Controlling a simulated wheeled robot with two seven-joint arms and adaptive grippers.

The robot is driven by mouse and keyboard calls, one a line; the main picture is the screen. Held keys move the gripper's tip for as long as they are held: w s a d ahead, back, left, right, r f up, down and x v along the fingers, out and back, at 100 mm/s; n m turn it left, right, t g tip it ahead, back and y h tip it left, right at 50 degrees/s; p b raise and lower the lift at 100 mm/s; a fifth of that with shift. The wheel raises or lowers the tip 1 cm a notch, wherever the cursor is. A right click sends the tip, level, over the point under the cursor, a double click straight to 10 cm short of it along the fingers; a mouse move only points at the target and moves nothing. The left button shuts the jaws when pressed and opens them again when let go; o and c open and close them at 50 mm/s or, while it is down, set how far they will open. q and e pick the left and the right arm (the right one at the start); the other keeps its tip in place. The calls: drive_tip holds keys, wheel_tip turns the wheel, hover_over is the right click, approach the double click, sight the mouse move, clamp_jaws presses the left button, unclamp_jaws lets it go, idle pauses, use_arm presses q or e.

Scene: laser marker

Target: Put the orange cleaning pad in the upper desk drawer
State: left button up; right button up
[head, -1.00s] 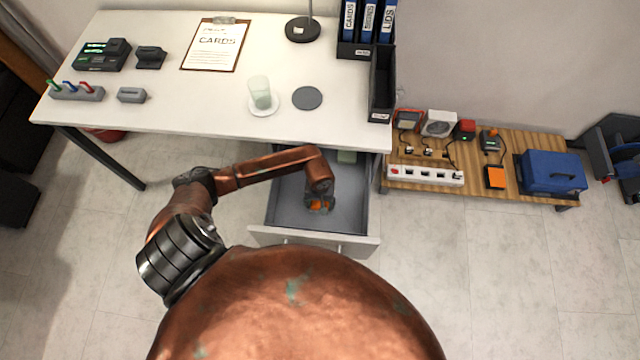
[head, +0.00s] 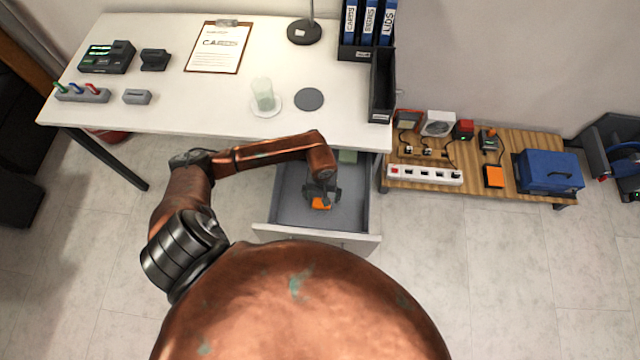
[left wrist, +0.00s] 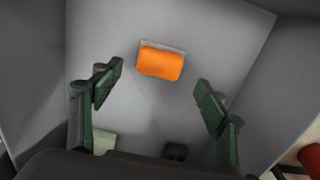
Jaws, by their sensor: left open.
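The orange cleaning pad (head: 321,203) lies on the floor of the open upper desk drawer (head: 352,208). In the left wrist view the pad (left wrist: 161,63) has a pale grey edge along its far side. My left gripper (head: 322,190) is inside or just above the drawer, over the pad. In the left wrist view its fingers (left wrist: 155,90) are spread wide and empty, with the pad beyond the tips and apart from them. My right gripper does not show.
A pale green item (head: 347,156) sits at the drawer's back. The white desk (head: 190,105) overhangs behind, with a glass (head: 263,95) near its front edge.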

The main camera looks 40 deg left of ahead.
sight(321, 203)
use_arm(q)
wheel_tip(321, 203, up, 5)
drive_tip(key=shift+r+p, duration=0.15)
drive_tip(key=shift+p, duration=0.25)
drive_tip(key=shift+r, duration=0.1)
